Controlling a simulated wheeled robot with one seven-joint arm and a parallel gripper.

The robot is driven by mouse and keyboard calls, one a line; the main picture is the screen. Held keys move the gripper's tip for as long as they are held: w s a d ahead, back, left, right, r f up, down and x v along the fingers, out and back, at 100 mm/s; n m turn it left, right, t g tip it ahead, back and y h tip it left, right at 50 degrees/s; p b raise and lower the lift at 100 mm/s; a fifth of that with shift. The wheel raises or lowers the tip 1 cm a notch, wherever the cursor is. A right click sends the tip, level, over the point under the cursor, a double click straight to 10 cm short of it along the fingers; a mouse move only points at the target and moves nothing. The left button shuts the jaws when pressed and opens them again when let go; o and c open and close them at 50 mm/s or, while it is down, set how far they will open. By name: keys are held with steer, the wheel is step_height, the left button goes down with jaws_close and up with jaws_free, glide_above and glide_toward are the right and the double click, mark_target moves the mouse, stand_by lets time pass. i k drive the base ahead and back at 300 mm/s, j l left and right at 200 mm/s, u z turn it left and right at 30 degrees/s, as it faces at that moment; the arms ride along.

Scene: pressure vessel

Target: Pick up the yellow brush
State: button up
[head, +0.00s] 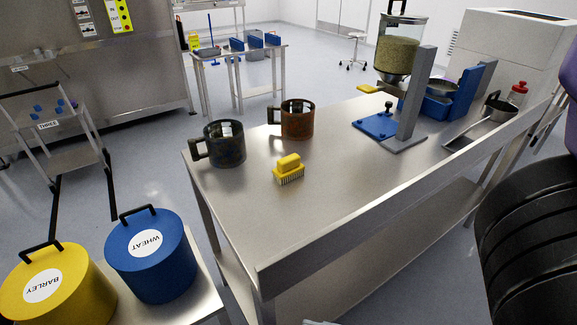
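The yellow brush (288,166) rests on the metal table (340,185), near its left end. Its yellow handle is on top and its bristles face down on the tabletop. It stands apart from the two mugs behind it, with nothing touching it. My gripper cannot be made out in the head view. Only a small pale sliver shows at the bottom edge, too little to identify.
A dark mug (224,144) and a rusty brown mug (297,119) stand behind the brush. A dispenser (399,50), blue bin (440,100) and metal scoop (478,128) are farther right. Blue (150,255) and yellow (55,290) drums stand front left. The tabletop right of the brush is clear.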

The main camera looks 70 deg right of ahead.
mark_target(290, 168)
steer(key=z, duration=1)
steer(key=j+u, duration=0.1)
steer(key=u, duration=0.3)
steer(key=i+j+u, duration=0.1)
steer(key=u, duration=0.35)
steer(key=i+u, duration=0.1)
steer(key=u, duration=0.3)
steer(key=i+j+u, duration=0.15)
steer(key=u, duration=0.25)
steer(key=i+j+u, duration=0.1)
steer(key=i+u, duration=0.5)
steer(key=u, duration=0.25)
steer(key=i+j+z, duration=0.2)
steer(key=i, duration=0.3)
steer(key=z, duration=0.45)
steer(key=i+j+z, duration=0.1)
steer(key=z, duration=0.8)
steer(key=j+z, duration=0.15)
steer(key=z, duration=0.3)
steer(key=i+j+z, duration=0.1)
steer(key=z, duration=0.35)
steer(key=j+z, duration=0.1)
steer(key=z, duration=0.35)
